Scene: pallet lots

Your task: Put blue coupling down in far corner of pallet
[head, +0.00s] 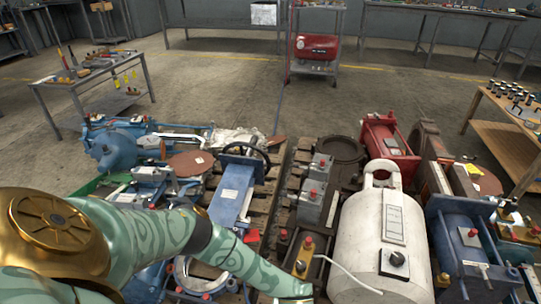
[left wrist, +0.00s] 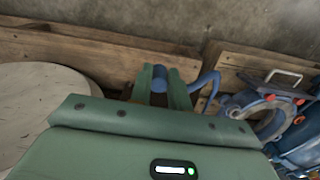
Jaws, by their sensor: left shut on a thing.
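My left arm reaches across the lower left of the head view, and its hand is cut off at the bottom edge. In the left wrist view my left gripper (left wrist: 162,85) is shut on the blue coupling (left wrist: 159,73), whose rounded end shows between the green fingers. A curved blue part (left wrist: 208,82) shows just right of the fingers; I cannot tell whether it belongs to the coupling. Wooden pallet boards (left wrist: 85,45) lie beyond the fingers. In the head view pallet slats (head: 272,185) show between the loaded parts. My right gripper is not in view.
A white tank (head: 372,235) and a red machine (head: 385,140) crowd the pallets. Blue pumps (head: 115,145) stand at the left. In the wrist view a pale round body (left wrist: 45,110) is at left and a blue flanged part (left wrist: 265,105) at right. Bare floor lies beyond.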

